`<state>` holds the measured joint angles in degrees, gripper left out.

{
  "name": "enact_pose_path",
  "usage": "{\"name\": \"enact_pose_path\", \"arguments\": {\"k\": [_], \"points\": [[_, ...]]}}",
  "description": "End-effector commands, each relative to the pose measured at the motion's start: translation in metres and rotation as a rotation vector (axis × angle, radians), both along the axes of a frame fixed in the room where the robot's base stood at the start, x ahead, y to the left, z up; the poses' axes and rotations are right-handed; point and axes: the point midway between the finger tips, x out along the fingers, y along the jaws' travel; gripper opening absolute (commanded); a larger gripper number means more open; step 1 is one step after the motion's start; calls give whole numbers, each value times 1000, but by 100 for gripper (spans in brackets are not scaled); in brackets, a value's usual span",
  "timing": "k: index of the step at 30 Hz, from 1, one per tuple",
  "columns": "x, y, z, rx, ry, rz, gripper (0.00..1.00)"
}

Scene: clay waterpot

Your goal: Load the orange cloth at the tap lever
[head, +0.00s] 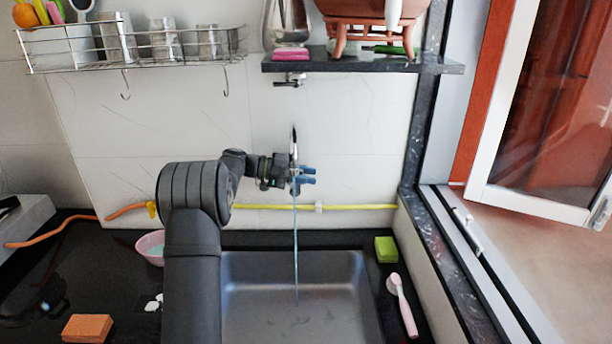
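A flat orange-brown block (88,328), perhaps the orange cloth, lies on the dark counter at the lower left. A slim metal tap (294,140) stands in front of the tiled wall. A thin bluish line, like a water stream (295,245), runs from it down into the sink. My gripper (311,175) is at the tap, far from the orange block, with its blue fingertips pointing right. The tap partly overlaps it. I cannot tell whether it touches the tap or how wide the fingers are. No cloth shows in it. The lever is not clearly visible.
The grey sink (340,300) lies below the tap. A green sponge (385,249) and a pink-white brush (402,305) are to its right. A pink bowl (150,246) is partly behind my arm. A dark shelf (362,63) and a wire rack (135,63) hang above.

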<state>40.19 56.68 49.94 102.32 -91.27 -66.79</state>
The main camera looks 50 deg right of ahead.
Motion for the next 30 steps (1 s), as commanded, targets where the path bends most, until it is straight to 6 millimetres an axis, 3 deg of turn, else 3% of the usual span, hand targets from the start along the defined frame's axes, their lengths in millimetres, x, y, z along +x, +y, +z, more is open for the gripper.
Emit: {"name": "enact_pose_path", "arguments": {"k": [8, 24, 30], "points": [[9, 9, 3, -1, 1, 1, 32], [95, 94, 26, -2, -1, 4, 32], [115, 114, 33, -1, -1, 1, 32]]}}
